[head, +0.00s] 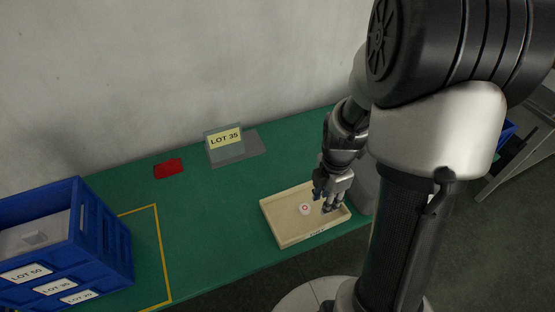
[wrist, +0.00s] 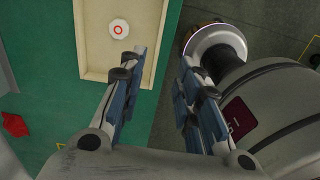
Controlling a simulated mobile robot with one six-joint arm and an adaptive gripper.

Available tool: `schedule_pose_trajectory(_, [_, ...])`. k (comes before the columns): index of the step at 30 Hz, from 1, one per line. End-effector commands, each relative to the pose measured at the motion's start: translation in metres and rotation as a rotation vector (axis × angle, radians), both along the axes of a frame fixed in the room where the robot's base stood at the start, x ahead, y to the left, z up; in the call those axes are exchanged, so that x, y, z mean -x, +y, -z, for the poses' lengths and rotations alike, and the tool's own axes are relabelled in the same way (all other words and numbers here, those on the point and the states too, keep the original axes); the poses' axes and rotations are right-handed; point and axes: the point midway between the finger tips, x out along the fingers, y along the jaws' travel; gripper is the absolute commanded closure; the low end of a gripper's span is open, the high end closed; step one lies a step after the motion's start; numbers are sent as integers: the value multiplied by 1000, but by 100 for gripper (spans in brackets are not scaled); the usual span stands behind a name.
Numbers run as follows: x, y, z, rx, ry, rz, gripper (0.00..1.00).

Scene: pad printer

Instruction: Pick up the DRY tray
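The DRY tray (head: 275,223) is a shallow beige tray on the green table near its front edge, with a small label on its front wall that is hard to read. It also shows in the wrist view (wrist: 94,50). A white round piece with a red ring (head: 305,208) lies in it. My gripper (head: 331,204) points down at the tray's right part. In the wrist view my gripper (wrist: 162,62) is open and empty, one finger over the tray and the other beyond its edge. I cannot tell the fingertips' height over the rim.
A blue crate (head: 105,245) with lot labels stands at the left, beside a yellow marked outline (head: 160,250). A grey holder with a LOT 35 card (head: 225,140) and a red item (head: 168,168) lie at the back. The green table between is clear.

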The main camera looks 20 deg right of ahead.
Motion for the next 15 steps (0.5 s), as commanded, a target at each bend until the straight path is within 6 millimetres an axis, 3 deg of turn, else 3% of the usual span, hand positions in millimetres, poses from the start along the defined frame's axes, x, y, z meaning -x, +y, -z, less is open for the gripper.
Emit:
schedule_pose_trajectory(5, [2, -4, 22, -5, 12, -50, 69])
schedule_pose_trajectory(15, [2, -3, 96, -6, 14, -48, 69])
